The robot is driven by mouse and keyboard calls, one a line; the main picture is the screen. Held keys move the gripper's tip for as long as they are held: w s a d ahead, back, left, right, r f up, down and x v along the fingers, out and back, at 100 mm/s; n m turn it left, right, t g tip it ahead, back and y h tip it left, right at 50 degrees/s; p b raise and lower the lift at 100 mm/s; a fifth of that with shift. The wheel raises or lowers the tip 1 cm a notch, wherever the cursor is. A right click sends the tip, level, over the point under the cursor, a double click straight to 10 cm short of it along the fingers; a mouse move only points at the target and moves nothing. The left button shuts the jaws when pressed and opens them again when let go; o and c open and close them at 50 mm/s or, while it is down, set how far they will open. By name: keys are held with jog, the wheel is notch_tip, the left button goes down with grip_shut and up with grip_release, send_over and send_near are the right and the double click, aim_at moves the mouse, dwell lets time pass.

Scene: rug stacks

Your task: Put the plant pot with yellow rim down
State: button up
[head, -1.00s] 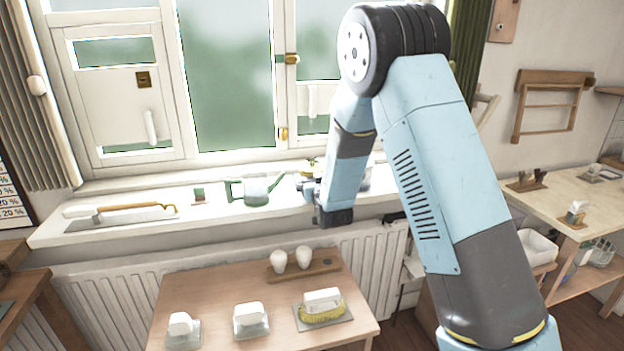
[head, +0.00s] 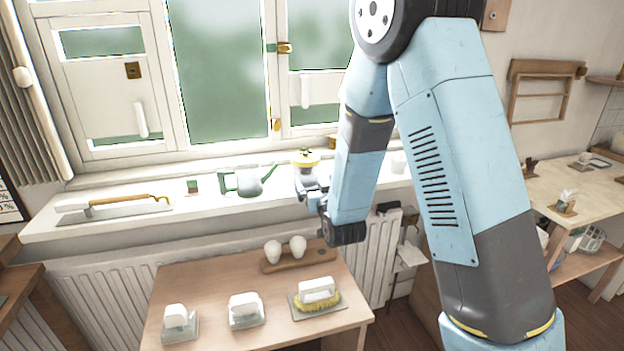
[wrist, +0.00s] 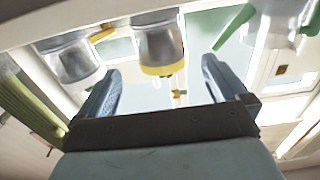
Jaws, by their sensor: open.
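The plant pot with yellow rim (head: 306,167) stands on the windowsill in the head view, with a small green plant in it. My gripper (head: 312,194) is just in front of it and hides its lower part. In the wrist view, where the scene looks upside down, the grey pot (wrist: 157,42) and its yellow rim show beyond and between my open fingers (wrist: 160,72). There is a visible gap between each finger and the pot. Nothing is held.
A watering can (head: 250,182) stands left of the pot with its spout towards it. A trowel-like tool (head: 115,205) and a small block (head: 193,187) lie further left. Another pale pot (head: 399,162) is to the right. A wooden table (head: 215,278) with brushes stands below.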

jog(key=shift+s+d, duration=0.15)
jog(key=shift+s, duration=0.25)
